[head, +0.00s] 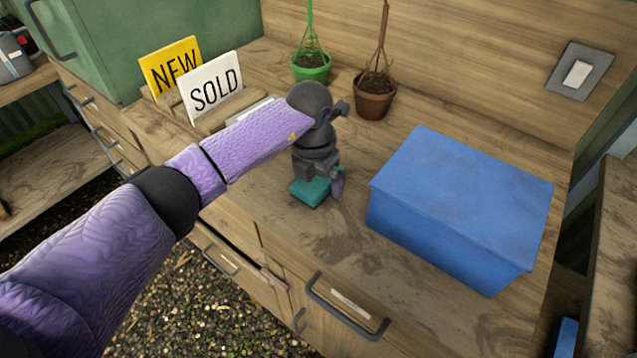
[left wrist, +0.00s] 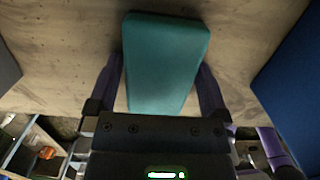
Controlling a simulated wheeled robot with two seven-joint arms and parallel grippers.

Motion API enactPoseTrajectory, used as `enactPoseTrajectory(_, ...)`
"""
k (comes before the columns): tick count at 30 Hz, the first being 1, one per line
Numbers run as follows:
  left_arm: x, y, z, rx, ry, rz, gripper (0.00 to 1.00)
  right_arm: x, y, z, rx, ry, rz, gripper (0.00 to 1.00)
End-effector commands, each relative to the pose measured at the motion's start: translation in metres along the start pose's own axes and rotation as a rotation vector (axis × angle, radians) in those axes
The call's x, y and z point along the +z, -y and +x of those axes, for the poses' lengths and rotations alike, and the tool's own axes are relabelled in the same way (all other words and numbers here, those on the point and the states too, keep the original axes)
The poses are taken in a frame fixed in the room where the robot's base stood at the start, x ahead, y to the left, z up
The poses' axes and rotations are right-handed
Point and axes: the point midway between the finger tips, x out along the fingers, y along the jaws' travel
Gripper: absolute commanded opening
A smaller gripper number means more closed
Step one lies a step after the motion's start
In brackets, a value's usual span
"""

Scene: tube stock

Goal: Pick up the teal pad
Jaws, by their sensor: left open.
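The teal pad (head: 311,191) lies on the wooden counter, left of the blue box. In the left wrist view the teal pad (left wrist: 163,55) extends from between the fingers to beyond their tips. My left gripper (head: 322,187) points down at the pad from above. In the left wrist view my left gripper (left wrist: 162,80) is open, with one purple finger on each side of the pad. In the head view the gripper body hides part of the pad. My right gripper is not in view.
A blue box (head: 455,205) stands just right of the pad. Behind are a green hanging pot (head: 311,70) and a brown hanging pot (head: 374,98). A yellow NEW sign (head: 172,64) and a white SOLD sign (head: 211,88) stand back left. The counter's front edge is close.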

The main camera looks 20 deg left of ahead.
Motion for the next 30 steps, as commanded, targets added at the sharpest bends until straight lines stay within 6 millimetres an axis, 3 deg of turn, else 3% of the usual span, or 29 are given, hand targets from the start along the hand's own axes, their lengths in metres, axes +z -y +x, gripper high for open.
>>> enactPoseTrajectory(3, 0.0, 0.0, -0.002, 0.0, 0.001, 0.0, 0.98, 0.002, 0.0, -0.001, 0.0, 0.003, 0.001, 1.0)
enactPoseTrajectory(12, 0.0, 0.0, -0.002, 0.0, 0.001, 0.0, 0.34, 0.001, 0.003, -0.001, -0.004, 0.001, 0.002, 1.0)
enactPoseTrajectory(14, 0.0, 0.0, -0.002, 0.0, 0.001, 0.0, 0.25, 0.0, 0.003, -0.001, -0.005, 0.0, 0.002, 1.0)
enactPoseTrajectory(21, 0.002, 0.0, -0.009, 0.001, 0.003, 0.0, 0.25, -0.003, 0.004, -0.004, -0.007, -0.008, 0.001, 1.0)
enactPoseTrajectory(30, 0.011, -0.001, -0.085, 0.003, 0.005, 0.001, 0.25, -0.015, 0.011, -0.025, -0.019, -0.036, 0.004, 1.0)
